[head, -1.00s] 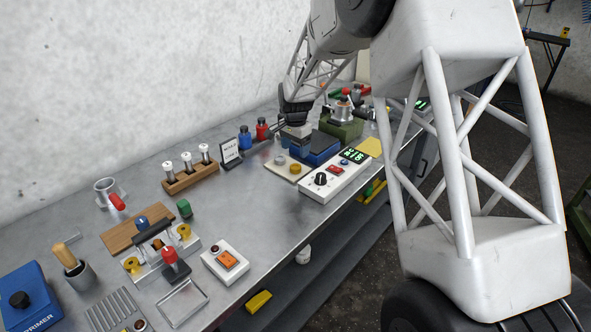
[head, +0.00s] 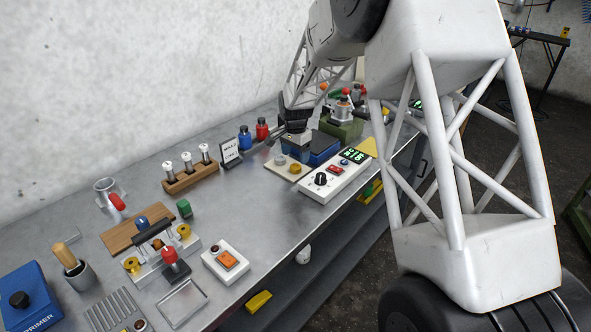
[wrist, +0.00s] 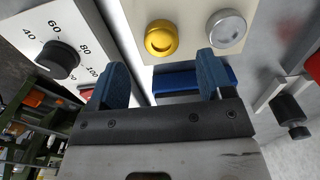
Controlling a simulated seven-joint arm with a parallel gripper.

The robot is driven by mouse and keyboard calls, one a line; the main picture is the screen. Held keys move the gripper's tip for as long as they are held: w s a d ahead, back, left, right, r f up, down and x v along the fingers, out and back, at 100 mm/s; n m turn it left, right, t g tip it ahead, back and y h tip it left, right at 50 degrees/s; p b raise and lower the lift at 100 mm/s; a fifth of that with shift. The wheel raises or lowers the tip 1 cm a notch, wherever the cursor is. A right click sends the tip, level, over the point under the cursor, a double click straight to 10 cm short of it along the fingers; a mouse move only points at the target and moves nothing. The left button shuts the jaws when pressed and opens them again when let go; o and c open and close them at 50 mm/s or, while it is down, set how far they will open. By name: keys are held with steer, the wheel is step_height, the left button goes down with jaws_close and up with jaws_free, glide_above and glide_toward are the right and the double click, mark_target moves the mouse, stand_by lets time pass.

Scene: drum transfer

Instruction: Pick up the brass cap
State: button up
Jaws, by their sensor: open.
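The brass cap (wrist: 161,39) is a round yellow cap on a pale plate (wrist: 190,14) in the wrist view. A silver cap (wrist: 227,28) sits beside it on the right. In the head view the brass cap (head: 295,169) is at the front of the plate, near my gripper (head: 298,138). In the wrist view my gripper (wrist: 160,69) is open, with two blue fingers apart and nothing between their tips. The brass cap lies ahead of the gap between them, apart from both fingers.
A white control box (head: 337,178) with a dial and green display stands just right of the plate. A blue block (head: 322,146) lies behind the plate. Blue and red bottles (head: 245,137) stand to the left.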

mark_target(295, 166)
steer(key=shift+w+f, duration=0.1)
steer(key=shift+f, duration=2.5)
steer(key=c, duration=1.1)
steer(key=shift+r, duration=0.15)
steer(key=shift+r, duration=1.75)
steer(key=s, duration=0.5)
steer(key=s+d+r, duration=0.1)
steer(key=s, duration=0.4)
steer(key=s+d, duration=0.1)
steer(key=s, duration=0.4)
steer(key=shift+s+d+r, duration=0.15)
steer(key=shift+s+d, duration=0.05)
steer(key=shift+s, duration=0.2)
